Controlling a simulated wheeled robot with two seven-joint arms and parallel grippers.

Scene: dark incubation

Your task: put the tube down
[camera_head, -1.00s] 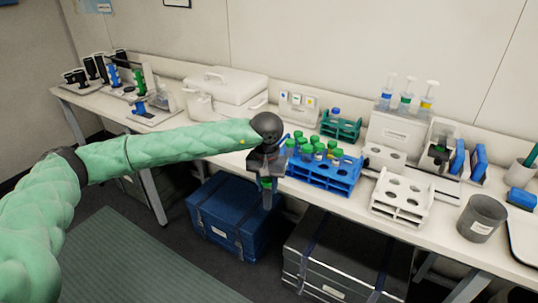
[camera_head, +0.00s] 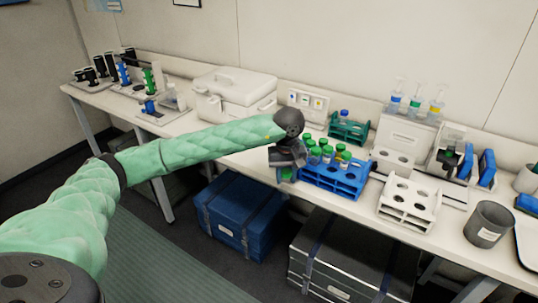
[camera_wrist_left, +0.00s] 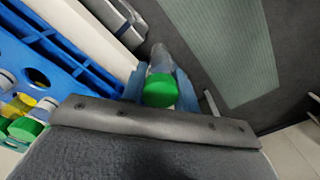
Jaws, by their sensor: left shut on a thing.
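My left gripper (camera_head: 286,164) is shut on a tube with a green cap (camera_wrist_left: 160,90), at the front edge of the bench. In the left wrist view the tube's clear body (camera_wrist_left: 160,58) extends beyond the cap, between the bluish fingers, with the floor behind it. In the head view the gripper mostly hides the tube. The blue rack (camera_head: 347,190) stands just right of the gripper. It holds several green-capped tubes (camera_head: 327,152) at its left and has empty holes at its right. My right gripper is not in view.
A white rack (camera_head: 408,207) with empty holes and a grey cup (camera_head: 487,224) stand to the right. A teal rack (camera_head: 348,129) is behind the blue one. A white case (camera_head: 233,92) stands at left. A blue box (camera_head: 240,217) and a dark chest (camera_head: 350,258) are below the bench.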

